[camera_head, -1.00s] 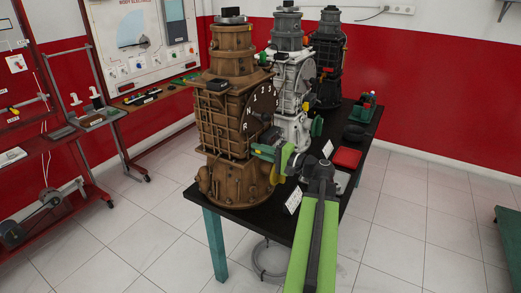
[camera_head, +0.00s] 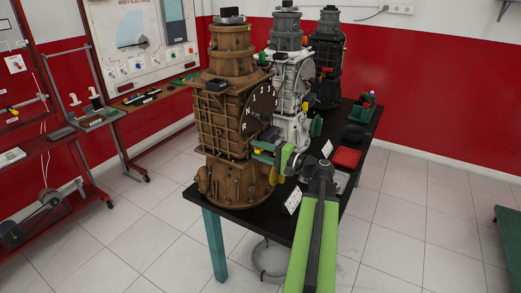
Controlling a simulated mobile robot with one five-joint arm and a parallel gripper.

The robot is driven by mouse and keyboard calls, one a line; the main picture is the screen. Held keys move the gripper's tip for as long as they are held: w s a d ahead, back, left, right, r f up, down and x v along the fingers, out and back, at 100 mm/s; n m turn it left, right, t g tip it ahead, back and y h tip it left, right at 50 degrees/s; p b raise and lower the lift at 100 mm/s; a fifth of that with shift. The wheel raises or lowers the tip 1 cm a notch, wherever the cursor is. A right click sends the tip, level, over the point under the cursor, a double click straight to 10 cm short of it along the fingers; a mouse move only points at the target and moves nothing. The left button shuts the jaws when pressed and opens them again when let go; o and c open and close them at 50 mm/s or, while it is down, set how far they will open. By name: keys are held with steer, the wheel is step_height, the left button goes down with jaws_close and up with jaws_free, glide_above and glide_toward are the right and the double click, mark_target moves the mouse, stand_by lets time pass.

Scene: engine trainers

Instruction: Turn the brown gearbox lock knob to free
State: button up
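The brown gearbox (camera_head: 222,125) stands upright at the near left end of a black table. A dark dial with white marks (camera_head: 260,108) is on its right-facing side. My gripper (camera_head: 262,153) is at that side, below the dial, at the end of my green arm. A small yellow part (camera_head: 273,175) shows just under the gripper. The lock knob itself cannot be made out; the gripper may cover it. The fingers are too small and partly hidden, so I cannot tell whether they are open or touching anything.
A white-grey gearbox (camera_head: 293,100) and a black one (camera_head: 328,70) stand behind on the black table (camera_head: 235,204). Training boards stand at the left. The floor at the right is largely clear.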

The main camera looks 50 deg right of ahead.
steer(key=v, duration=1.7)
steer(key=shift+s, duration=0.2)
steer(key=w+a+n+g+y+p, duration=0.1)
steer(key=w+a+n+g+y, duration=0.15)
steer(key=w+a, duration=0.6)
steer(key=w+a+n+g+y+p, duration=0.1)
steer(key=w+a+n+g+y, duration=0.15)
steer(key=w+a, duration=0.65)
steer(key=w+a+n+g+y+p, duration=0.1)
steer(key=w+a+n+g+y, duration=0.2)
steer(key=a, duration=1)
steer(key=a+f+n+g+h+p, duration=0.1)
steer(key=a+f+n+g+h, duration=0.15)
steer(key=a+f, duration=0.45)
steer(key=s+a+f+n+g+h+p, duration=0.1)
steer(key=a+f+n+g+h, duration=0.2)
steer(key=a, duration=0.8)
steer(key=a+f+n+g+h+p, duration=0.1)
steer(key=a+f+g, duration=0.3)
steer(key=a, duration=0.5)
steer(key=d+f+h, duration=0.3)
steer(key=d+h, duration=0.3)
steer(key=d, duration=0.3)
steer(key=shift+s+d+f, duration=0.15)
steer(key=shift+s+f, duration=0.2)
